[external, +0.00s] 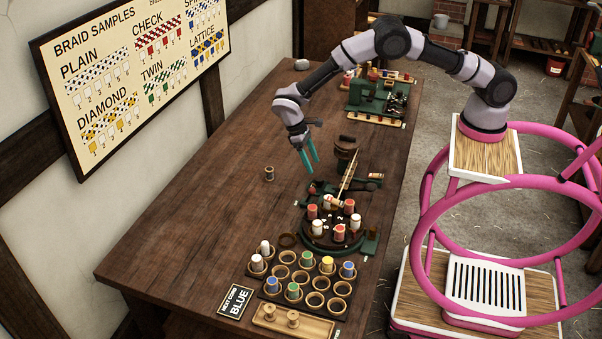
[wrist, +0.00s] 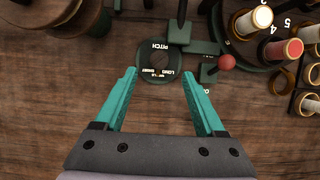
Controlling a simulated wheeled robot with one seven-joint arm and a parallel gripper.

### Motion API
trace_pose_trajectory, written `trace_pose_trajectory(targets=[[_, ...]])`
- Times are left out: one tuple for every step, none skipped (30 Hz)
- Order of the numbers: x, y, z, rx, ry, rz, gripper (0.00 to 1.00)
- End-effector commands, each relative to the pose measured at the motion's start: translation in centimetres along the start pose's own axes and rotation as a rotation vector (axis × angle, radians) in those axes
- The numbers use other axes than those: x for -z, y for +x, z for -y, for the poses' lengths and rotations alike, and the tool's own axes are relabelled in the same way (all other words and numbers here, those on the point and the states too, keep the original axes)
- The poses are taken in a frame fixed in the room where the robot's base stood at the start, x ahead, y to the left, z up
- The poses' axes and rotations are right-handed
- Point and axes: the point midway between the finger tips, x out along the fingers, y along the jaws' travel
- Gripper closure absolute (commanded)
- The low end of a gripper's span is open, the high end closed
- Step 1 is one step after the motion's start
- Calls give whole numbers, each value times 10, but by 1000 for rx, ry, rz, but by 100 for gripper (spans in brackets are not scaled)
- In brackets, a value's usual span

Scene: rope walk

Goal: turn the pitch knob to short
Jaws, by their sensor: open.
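The pitch knob (wrist: 165,60) is a dark green round piece on the braiding machine, with PITCH lettered above it in the wrist view and small white lettering, including LONG, along its lower edge. Its pointer setting is too small to tell. My gripper (wrist: 159,74) is open, its teal fingers apart, with the knob showing between and just beyond the tips; nothing is held. In the external view my gripper (external: 311,166) points down above the table, just behind and left of the machine (external: 320,232). The knob is too small to make out there.
A red ball-topped lever (wrist: 226,62) sits right of the knob, and bobbins (wrist: 253,20) stand beyond it. A lone spool (external: 269,173) stands left; the table's left side is clear.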

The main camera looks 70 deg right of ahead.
Motion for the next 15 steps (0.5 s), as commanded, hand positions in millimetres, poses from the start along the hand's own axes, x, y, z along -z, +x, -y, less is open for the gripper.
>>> trace_pose_trajectory(targets=[[-1,11,0,-2,0,2,28],[-1,17,-1,-2,0,3,28],[-1,25,0,-1,0,3,28],[-1,30,-1,-2,0,3,28],[0,35,0,-2,-1,2,28],[0,41,0,-1,0,1,28],[-1,45,0,-1,0,1,28],[0,49,0,-1,-1,1,28],[0,54,0,-1,-1,1,28],[0,57,0,-1,-1,1,28],[0,59,0,0,0,1,28],[0,62,0,0,0,0,28],[0,63,0,0,0,-1,28],[0,64,0,0,0,-1,28],[0,65,0,0,0,-2,28]])
